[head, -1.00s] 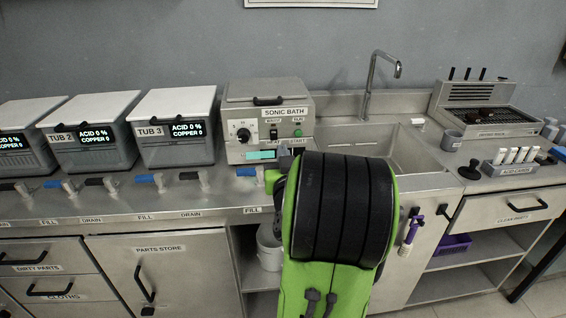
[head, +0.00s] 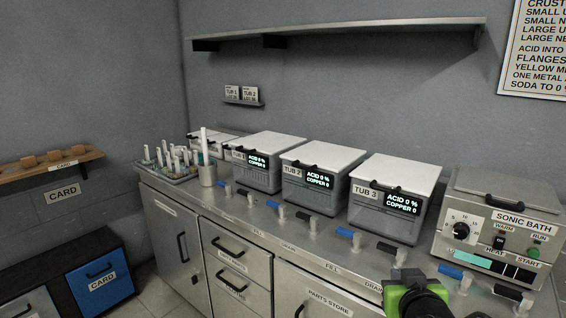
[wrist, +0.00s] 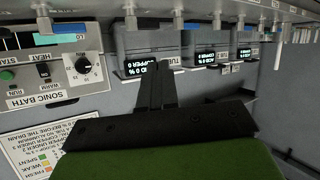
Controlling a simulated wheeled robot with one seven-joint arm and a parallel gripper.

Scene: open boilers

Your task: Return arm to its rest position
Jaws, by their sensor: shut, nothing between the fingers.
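My gripper (wrist: 157,80) shows in the wrist view, where the picture is upside down. Its two dark fingers are together with nothing between them. Beyond them are the sonic bath (wrist: 60,78) and the tubs' displays. In the head view only a green and black part of my arm shows at the bottom edge, in front of the counter below the sonic bath (head: 497,225). My fingers cannot be made out in the head view.
Tub 3 (head: 393,190), tub 2 (head: 320,175) and another tub (head: 262,160) line the counter (head: 262,228), with taps along its front. A rack of white tubes (head: 175,162) stands at its far left. A wall shelf (head: 340,32) hangs above.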

